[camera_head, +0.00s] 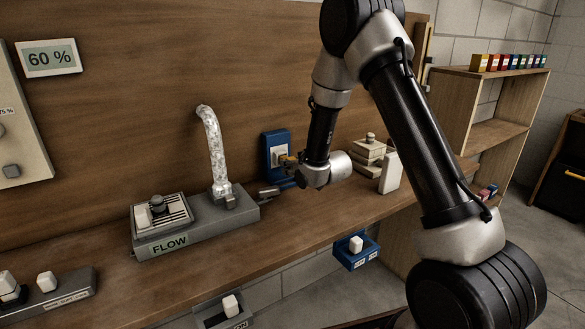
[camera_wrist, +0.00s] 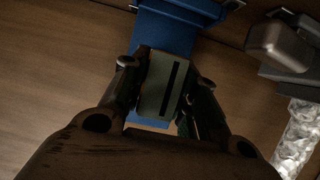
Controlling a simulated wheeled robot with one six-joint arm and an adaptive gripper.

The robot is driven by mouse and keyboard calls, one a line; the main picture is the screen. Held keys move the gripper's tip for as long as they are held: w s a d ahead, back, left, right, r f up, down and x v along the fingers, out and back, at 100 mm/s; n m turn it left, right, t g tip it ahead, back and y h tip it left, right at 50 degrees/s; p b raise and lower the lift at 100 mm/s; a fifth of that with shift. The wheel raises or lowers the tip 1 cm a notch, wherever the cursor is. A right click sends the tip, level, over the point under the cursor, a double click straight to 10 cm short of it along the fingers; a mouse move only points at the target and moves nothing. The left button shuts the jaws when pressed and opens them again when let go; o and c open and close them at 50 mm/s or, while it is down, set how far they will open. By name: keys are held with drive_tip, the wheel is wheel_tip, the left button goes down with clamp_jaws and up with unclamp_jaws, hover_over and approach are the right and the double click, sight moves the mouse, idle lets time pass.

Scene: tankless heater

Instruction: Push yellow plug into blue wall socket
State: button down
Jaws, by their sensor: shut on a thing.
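The blue wall socket (camera_head: 276,143) is on the wooden back panel, right of the silver pipe. A small yellow-orange piece (camera_head: 287,158), which looks like the plug, shows at the socket's lower right, beside my gripper (camera_head: 290,163). In the wrist view my gripper (camera_wrist: 166,80) is shut on a dull grey-yellow block (camera_wrist: 160,88) with a dark slot, apparently the plug. Blue surface (camera_wrist: 165,35) shows behind and above it. The fingers hide the block's sides. I cannot tell how deep the plug sits in the socket.
The grey FLOW unit (camera_head: 200,222) with its silver pipe (camera_head: 214,150) stands left of my gripper. Pale blocks (camera_head: 369,152) and a white piece (camera_head: 390,173) stand to the right. A blue switch box (camera_head: 355,250) is below the bench's front edge. The bench front is mostly clear.

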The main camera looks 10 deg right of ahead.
drive_tip(key=shift+w+a, duration=0.35)
drive_tip(key=shift+w, duration=0.55)
drive_tip(key=c, duration=1)
unclamp_jaws()
drive_tip(key=v, duration=1.2)
drive_tip(key=shift+f, duration=0.1)
